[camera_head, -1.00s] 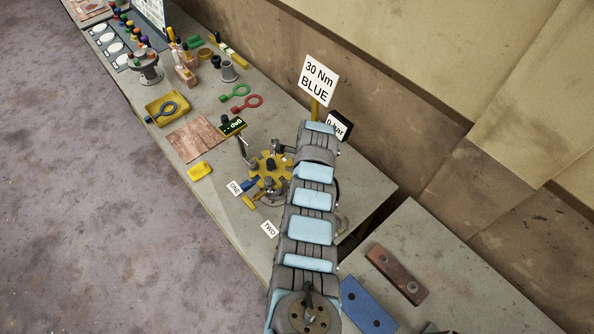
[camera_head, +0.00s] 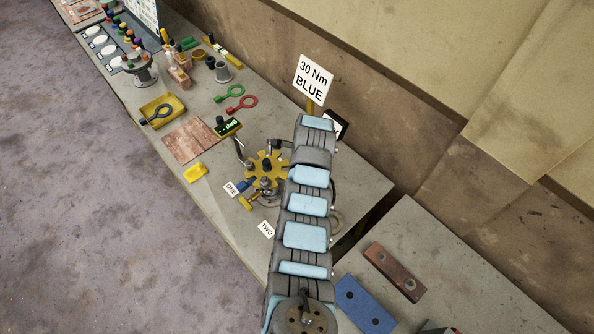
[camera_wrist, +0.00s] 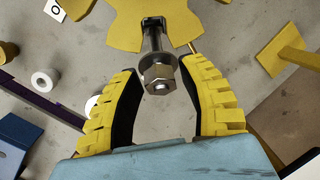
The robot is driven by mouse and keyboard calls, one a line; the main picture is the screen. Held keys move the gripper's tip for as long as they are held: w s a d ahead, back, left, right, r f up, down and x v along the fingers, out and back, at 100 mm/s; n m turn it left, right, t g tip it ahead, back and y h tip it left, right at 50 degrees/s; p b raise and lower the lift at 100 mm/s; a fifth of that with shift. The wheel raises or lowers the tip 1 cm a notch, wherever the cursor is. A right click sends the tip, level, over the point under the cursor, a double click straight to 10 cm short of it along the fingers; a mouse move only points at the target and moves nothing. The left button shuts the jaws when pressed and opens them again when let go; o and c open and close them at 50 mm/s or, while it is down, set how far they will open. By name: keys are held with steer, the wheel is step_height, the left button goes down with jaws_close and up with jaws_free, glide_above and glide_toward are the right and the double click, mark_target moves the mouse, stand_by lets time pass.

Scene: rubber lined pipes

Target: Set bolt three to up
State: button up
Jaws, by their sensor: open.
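A yellow lobed flange (camera_head: 258,181) stands on the bench in the head view, partly hidden by my arm; its edge also shows at the top of the wrist view (camera_wrist: 125,32). In the wrist view, a metal bolt with a hex nut (camera_wrist: 158,76) sticks out from the flange toward the camera. My gripper (camera_wrist: 160,68) is open, its yellow fingers with black pads on either side of the bolt. Gaps show beside the nut; contact is not evident. Tags ONE (camera_head: 231,188) and TWO (camera_head: 267,230) are readable; no tag THREE shows.
A "30 Nm BLUE" sign (camera_head: 314,80) stands behind the flange. A small dial with a green display (camera_head: 228,127), a yellow block (camera_head: 195,172) and a brown plate (camera_head: 190,141) lie left of it. A second bench (camera_head: 440,260) is at the right.

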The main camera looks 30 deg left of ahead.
step_height(320, 180, up, 9)
steer(key=d, duration=0.1)
steer(key=shift+d, duration=0.3)
